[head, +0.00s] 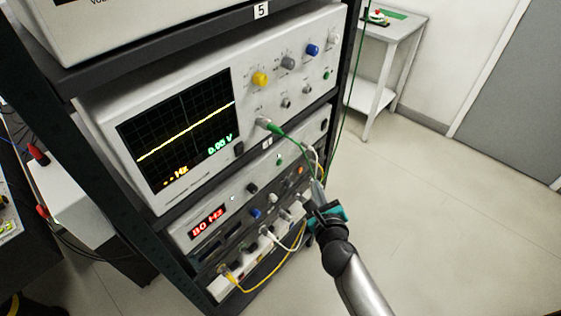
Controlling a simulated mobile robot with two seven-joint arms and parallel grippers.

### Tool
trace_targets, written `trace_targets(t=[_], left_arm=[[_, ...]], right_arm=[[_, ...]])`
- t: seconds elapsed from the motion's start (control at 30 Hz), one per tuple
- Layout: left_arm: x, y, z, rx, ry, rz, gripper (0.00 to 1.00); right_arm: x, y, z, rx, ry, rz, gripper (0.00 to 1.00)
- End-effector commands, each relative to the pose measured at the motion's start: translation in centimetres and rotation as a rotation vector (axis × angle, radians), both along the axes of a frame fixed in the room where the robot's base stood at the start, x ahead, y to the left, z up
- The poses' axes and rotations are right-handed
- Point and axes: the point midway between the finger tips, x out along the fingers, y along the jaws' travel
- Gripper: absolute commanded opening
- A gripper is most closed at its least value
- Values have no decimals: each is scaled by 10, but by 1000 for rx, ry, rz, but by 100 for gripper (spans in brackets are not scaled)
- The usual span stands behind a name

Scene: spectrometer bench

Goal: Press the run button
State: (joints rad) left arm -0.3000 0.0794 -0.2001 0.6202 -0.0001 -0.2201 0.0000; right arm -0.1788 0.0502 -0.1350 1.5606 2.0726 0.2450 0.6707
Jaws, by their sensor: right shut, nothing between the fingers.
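No label marks which button is run. My right gripper (317,190) is shut and empty, in front of the lower instrument's right end; contact there cannot be told. My left gripper is not in view.
A green cable (295,143) plugs into the oscilloscope and runs down close to my right gripper. White and yellow cables (268,278) hang at the lower units. A small white table (390,32) stands behind. The floor (450,220) on the right is clear.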

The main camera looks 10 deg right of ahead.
Motion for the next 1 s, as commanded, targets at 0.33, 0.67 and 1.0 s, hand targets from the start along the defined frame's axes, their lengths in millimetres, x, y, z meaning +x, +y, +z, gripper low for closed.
trace_targets(t=[0.33, 0.67, 1.0], left_arm=[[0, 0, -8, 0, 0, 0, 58], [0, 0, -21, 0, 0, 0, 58], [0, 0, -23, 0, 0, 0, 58]], right_arm=[[22, 16, 0, 2, -3, 0, 0], [57, 44, 0, 1, -2, 1, 0], [70, 55, 0, -1, 0, 0, 0]])
